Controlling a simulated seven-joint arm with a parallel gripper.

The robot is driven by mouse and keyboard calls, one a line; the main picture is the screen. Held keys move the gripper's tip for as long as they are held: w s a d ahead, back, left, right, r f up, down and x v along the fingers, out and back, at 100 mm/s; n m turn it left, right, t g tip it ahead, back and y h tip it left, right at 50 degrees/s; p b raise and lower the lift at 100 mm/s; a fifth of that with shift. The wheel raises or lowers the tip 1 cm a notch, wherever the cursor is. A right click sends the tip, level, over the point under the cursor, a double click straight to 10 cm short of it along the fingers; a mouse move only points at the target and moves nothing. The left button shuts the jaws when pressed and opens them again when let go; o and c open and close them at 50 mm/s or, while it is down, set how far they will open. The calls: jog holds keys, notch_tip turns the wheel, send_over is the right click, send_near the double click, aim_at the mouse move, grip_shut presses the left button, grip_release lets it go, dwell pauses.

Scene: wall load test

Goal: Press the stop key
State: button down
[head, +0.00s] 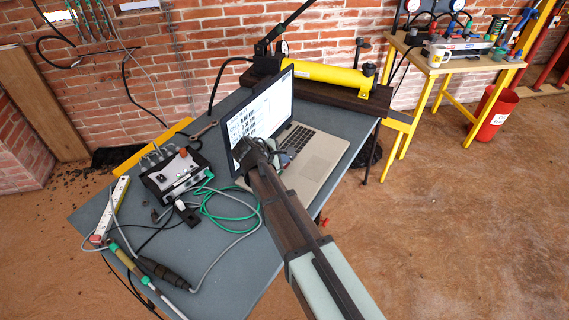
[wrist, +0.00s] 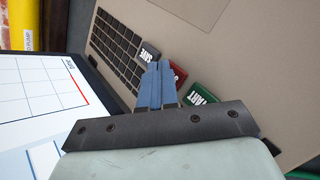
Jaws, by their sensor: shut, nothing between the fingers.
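The laptop (head: 318,165) stands open on the grey table, and its keyboard deck also shows in the wrist view (wrist: 235,60). Three large keys sit in a row on the deck: a grey SAVE key (wrist: 148,52), a red key (wrist: 180,76) and a green START key (wrist: 203,94). The red key lies between the other two and is partly hidden by my fingers; only part of its lettering shows. My gripper (wrist: 160,66) is shut and empty, its blue fingertips over or beside the red key. I cannot tell whether they touch it.
The laptop screen (head: 262,110) rises close to my gripper. A control box (head: 175,172) with green and grey cables lies left of the laptop on the table (head: 235,290). A yellow cylinder (head: 325,75) lies behind the laptop.

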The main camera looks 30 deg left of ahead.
jog(key=shift+r, duration=0.65)
jog(key=shift+r, duration=0.1)
jog(key=shift+r, duration=2.45)
